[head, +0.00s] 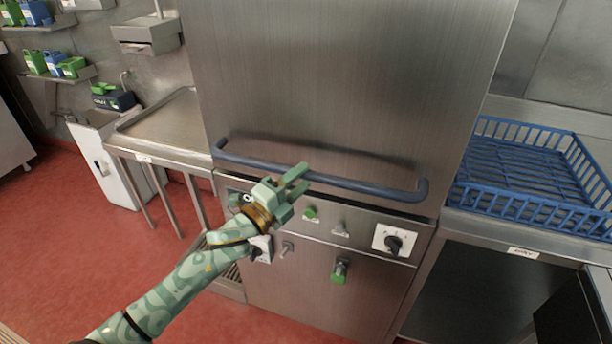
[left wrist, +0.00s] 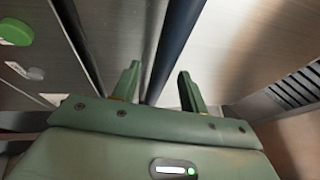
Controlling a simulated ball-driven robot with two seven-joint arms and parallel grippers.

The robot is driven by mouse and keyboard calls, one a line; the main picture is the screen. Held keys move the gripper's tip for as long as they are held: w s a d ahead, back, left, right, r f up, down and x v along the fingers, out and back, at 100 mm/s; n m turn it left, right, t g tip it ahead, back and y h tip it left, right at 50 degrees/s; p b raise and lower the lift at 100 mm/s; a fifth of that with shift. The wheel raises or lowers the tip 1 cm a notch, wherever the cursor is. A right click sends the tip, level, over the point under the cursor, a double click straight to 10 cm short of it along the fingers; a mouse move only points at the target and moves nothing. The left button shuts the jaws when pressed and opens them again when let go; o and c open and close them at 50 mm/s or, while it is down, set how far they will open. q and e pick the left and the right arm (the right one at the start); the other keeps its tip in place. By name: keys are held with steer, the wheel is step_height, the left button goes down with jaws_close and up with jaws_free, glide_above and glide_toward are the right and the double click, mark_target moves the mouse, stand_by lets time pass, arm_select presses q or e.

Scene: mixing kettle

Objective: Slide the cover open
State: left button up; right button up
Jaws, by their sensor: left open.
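The cover (head: 340,75) is a tall brushed-steel hood over the machine, and its lower edge is down at the control panel. A dark blue-grey bar handle (head: 365,188) runs across its lower front. My left gripper (head: 298,180) is open and in front of the handle, left of its middle, and hides part of it. In the left wrist view the handle (left wrist: 176,45) runs away between and beyond the two open fingers (left wrist: 158,80). I cannot tell whether the fingers touch it. My right gripper is not in view.
A blue rack (head: 520,170) stands on the right counter. A steel table (head: 165,120) adjoins on the left. Red floor lies open at lower left.

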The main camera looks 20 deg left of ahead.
arm_select(q)
steer(key=shift+x, duration=1.2)
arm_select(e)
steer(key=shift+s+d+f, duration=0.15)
